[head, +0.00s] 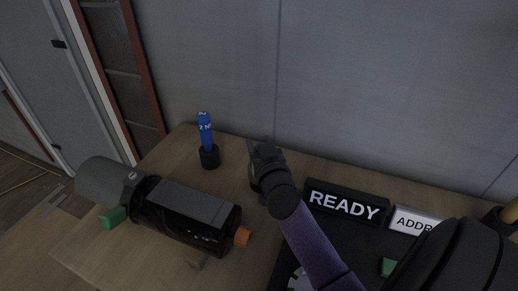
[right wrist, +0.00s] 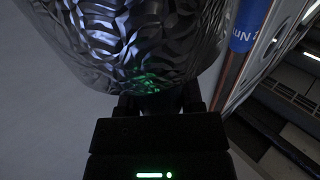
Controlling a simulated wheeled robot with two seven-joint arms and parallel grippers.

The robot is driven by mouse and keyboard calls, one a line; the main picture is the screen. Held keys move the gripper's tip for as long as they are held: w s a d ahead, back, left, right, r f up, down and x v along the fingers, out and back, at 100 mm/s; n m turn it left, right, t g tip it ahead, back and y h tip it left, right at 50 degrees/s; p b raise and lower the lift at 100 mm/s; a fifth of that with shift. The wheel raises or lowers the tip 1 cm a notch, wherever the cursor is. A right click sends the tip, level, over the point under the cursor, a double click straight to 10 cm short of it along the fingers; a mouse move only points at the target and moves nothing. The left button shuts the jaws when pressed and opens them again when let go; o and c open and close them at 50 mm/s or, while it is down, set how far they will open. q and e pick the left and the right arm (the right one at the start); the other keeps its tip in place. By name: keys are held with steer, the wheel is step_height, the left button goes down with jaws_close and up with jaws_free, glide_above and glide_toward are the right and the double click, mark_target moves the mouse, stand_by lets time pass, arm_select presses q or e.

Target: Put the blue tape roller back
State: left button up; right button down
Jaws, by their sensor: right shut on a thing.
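My right gripper (head: 262,165) is over the back middle of the desk, its arm coming in from the lower right. In the right wrist view a dark, silvery thing with a wavy patterned surface (right wrist: 135,40) fills the top, at the jaws (right wrist: 158,103). The jaws are shut on this patterned thing. Only part of it shows, and I cannot tell whether it is the blue tape roller. A blue-handled tool (head: 205,130) stands upright in a black round holder (head: 209,158), left of the gripper. Its blue part, marked "Nm", shows in the right wrist view (right wrist: 245,25). My left gripper is not seen.
A grey and black device (head: 185,205) with green and orange parts lies on the left of the wooden desk (head: 150,262). A READY sign (head: 344,204) and a white ADDR sign (head: 415,222) stand right of the gripper. A grey wall (head: 380,90) closes the back.

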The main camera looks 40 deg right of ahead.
steer(key=c, duration=0.7)
jaws_free()
steer(key=shift+f, duration=0.1)
steer(key=o, duration=0.5)
steer(key=shift+c, duration=0.2)
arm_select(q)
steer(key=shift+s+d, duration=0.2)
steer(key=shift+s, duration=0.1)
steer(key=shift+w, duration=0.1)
arm_select(e)
steer(key=shift+s+a+r, duration=0.15)
steer(key=shift+s+r, duration=0.1)
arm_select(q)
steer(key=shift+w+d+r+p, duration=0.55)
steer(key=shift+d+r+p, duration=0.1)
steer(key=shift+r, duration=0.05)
arm_select(e)
steer(key=v, duration=0.7)
